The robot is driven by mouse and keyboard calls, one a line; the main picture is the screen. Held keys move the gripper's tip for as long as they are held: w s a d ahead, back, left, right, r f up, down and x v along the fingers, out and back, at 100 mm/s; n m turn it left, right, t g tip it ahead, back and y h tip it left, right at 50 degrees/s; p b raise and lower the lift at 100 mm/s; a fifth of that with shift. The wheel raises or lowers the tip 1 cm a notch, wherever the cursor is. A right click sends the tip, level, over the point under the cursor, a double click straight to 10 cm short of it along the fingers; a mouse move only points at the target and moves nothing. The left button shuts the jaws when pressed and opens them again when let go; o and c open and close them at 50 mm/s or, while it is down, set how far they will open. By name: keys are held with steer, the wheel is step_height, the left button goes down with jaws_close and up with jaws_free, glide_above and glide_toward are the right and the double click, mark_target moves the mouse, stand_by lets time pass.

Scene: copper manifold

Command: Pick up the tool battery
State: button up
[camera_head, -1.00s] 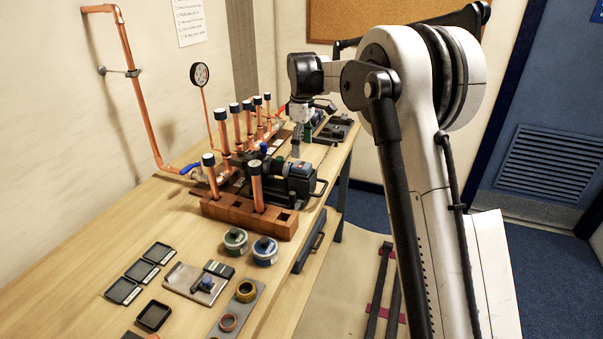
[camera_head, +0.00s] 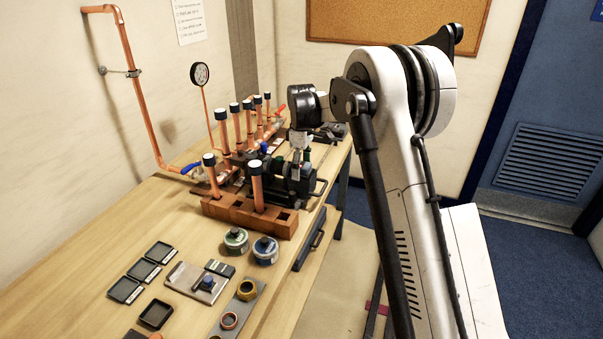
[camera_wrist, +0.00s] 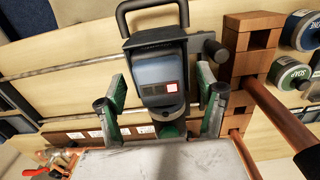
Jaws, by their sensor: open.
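A dark blue-grey block with a small red and white label, which looks like the tool battery (camera_wrist: 158,82), sits on a black tool with a curved black handle (camera_wrist: 150,8). In the wrist view it lies between the green-padded fingers of my gripper (camera_wrist: 162,103). The fingers are open, one on each side, with gaps visible beside the block. I cannot tell how far above it they are. In the head view my gripper (camera_head: 301,155) is over the dark tool (camera_head: 283,180) behind the wooden block rack, and the battery is largely hidden there.
Upright copper pipes (camera_head: 257,190) with dark caps stand in the wooden rack (camera_head: 245,213) close to the tool. More copper pipes and a gauge (camera_head: 199,74) stand behind. Tins (camera_head: 265,250) and small trays (camera_head: 125,290) lie on the near bench. The bench's left middle is clear.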

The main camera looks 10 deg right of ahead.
steer(key=shift+c, duration=0.5)
steer(key=c, duration=1.1)
steer(key=shift+r, duration=0.1)
steer(key=shift+c, duration=0.2)
